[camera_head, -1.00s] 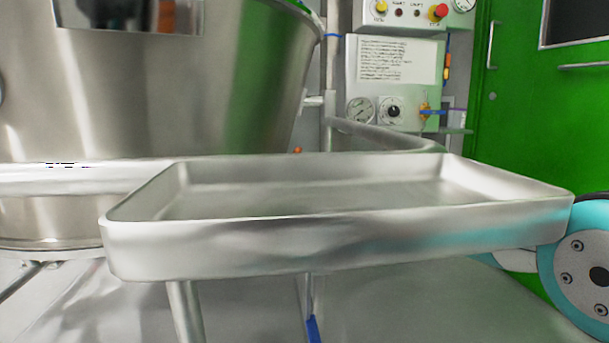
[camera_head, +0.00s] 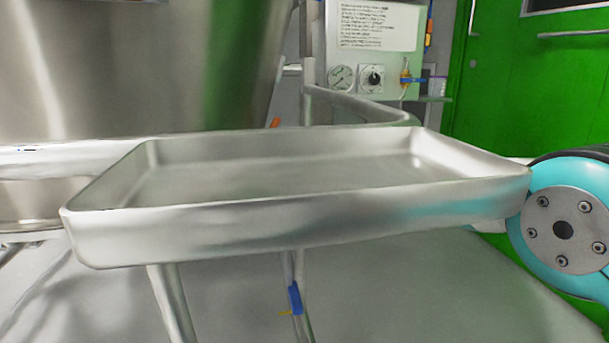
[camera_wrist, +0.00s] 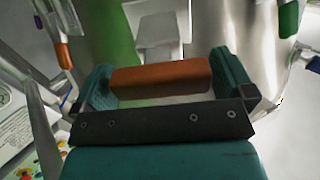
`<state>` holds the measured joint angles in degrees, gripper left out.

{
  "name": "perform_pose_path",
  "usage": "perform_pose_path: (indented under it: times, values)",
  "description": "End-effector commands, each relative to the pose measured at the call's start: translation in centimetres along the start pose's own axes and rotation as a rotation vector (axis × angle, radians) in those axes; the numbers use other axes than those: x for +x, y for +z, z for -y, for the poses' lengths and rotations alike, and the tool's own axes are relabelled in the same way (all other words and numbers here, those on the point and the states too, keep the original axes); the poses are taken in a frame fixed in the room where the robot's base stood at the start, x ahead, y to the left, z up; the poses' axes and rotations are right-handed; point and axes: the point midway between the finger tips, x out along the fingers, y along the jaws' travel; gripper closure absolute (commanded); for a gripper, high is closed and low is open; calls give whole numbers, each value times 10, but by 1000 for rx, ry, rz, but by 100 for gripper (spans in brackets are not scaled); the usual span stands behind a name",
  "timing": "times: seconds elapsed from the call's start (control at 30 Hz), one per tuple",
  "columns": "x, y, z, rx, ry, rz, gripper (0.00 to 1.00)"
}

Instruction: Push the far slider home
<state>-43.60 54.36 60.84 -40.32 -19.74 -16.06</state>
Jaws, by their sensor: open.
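My gripper (camera_wrist: 160,85) shows in the wrist view with its two teal fingers apart. An orange block (camera_wrist: 160,79) spans the gap between the fingertips, reaching close to both; I cannot tell whether they touch it or whether it lies just beyond. No part is clearly marked as the far slider, and I cannot tell whether this block belongs to it. In the head view a small orange piece (camera_head: 275,122) shows behind the tray's back rim. My gripper is not visible in the head view; only a turquoise joint of my arm shows at right.
A shallow metal tray (camera_head: 300,228) on legs fills the foreground. A large steel vessel (camera_head: 130,75) stands behind it, with a gauge panel (camera_head: 373,55) and green door (camera_head: 545,90) to the right. The wrist view also shows orange (camera_wrist: 66,55) and green (camera_wrist: 288,19) pieces at the sides.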

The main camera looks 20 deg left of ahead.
Motion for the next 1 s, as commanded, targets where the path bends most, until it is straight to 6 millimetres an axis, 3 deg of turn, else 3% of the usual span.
perform_pose_path:
  times: [0.27, 0.6, 0.8, 1.0]
  values:
    - [-51, -5, -1, 4, 6, 1, 0]
    - [-131, -3, -2, 5, 8, 0, 0]
    - [-157, -1, -2, 1, 7, -1, 0]
    - [-164, -1, -1, 0, 6, -2, 0]
